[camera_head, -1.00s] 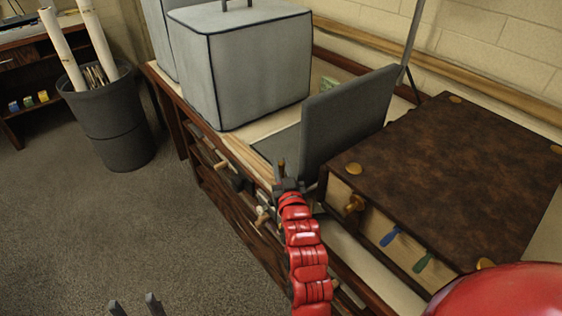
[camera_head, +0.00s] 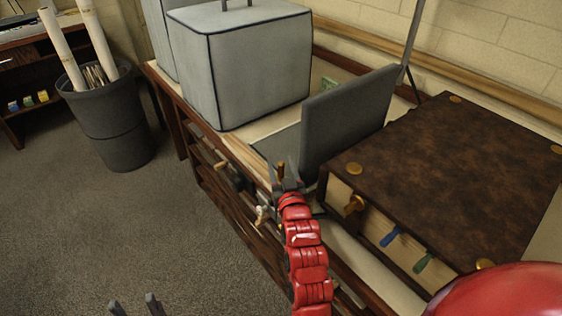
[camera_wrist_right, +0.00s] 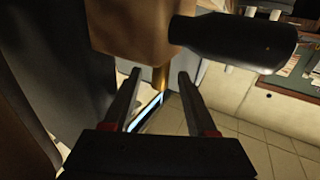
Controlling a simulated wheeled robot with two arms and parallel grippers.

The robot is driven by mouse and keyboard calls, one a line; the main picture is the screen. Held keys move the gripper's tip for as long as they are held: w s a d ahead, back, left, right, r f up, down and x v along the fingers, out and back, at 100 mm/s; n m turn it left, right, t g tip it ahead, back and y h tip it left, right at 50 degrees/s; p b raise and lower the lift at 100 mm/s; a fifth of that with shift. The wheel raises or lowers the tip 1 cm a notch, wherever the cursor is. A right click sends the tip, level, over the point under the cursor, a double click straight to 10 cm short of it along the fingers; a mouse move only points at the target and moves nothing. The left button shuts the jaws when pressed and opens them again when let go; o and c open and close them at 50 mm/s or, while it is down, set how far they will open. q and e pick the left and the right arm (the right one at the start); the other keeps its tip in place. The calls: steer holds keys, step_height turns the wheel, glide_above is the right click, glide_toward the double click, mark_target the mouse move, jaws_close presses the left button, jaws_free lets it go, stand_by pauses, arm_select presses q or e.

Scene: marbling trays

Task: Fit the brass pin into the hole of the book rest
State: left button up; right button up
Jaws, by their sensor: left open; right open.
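The book rest (camera_head: 345,120) is a grey upright panel with a flat base on the bench; I cannot make out its hole. The brass pin (camera_head: 281,172) is a small upright golden piece at my right gripper (camera_head: 285,178), by the bench's front edge. In the right wrist view the pin (camera_wrist_right: 160,78) stands between the two fingers of my right gripper (camera_wrist_right: 160,76). The fingers are apart, with a gap on each side of it. A tan block (camera_wrist_right: 135,30) hides one end of the pin. My left gripper (camera_head: 133,306) is open and empty over the floor.
A big brown book (camera_head: 455,165) with brass bosses, a clasp and blue and green tabs lies right of the rest. A grey covered cube (camera_head: 240,65) stands on its left. A dark cylinder (camera_wrist_right: 232,38) juts beside the tan block.

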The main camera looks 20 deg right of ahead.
steer(key=s+a+p, duration=0.2)
steer(key=s+p, duration=0.3)
steer(key=s, duration=1.2)
